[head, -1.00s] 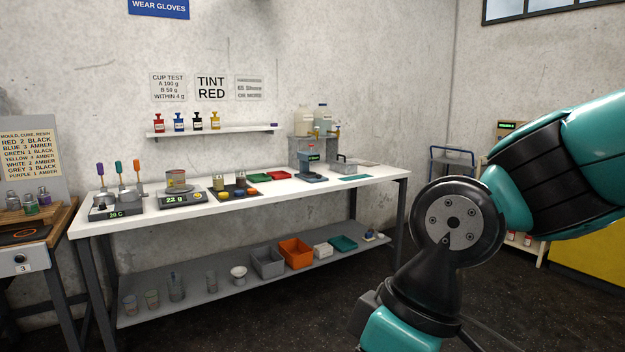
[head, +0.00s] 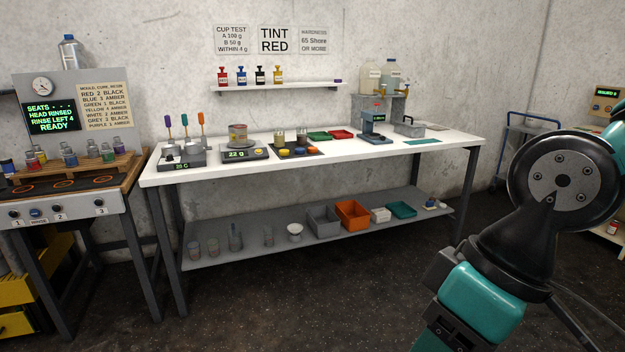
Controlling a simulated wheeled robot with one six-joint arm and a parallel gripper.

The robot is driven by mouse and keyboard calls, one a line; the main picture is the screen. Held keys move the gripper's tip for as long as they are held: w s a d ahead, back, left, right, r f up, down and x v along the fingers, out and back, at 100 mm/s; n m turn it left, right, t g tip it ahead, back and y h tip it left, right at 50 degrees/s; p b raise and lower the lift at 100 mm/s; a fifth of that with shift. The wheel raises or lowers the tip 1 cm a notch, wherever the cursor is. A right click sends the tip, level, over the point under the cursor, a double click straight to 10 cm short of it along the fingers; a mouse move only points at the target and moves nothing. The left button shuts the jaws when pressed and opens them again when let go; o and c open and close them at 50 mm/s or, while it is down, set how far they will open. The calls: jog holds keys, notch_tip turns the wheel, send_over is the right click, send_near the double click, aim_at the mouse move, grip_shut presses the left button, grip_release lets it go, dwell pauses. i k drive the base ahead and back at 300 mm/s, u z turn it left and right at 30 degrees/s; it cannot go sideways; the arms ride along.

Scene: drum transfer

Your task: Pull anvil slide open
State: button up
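A small grey and teal bench instrument (head: 374,117) with a green-lit display stands toward the right of the white bench. It may be the hardness tester, as a hardness sign (head: 314,40) hangs on the wall above. Its flat base (head: 376,138) rests on the bench top. I cannot make out an anvil slide or its position at this size. My arm fills the right side of the head view, well in front of the bench. My gripper is out of view.
The white bench (head: 455,137) has scales, trays and a grey handled box (head: 409,127) on top. Bins, including an orange bin (head: 352,214), fill its lower shelf. A rinse station (head: 75,190) with bottles stands at left. Dark floor is open before the bench.

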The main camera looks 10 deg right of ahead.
aim_at(373, 135)
jog(key=z, duration=0.3)
jog(key=i, duration=4.35)
jog(key=u, duration=0.1)
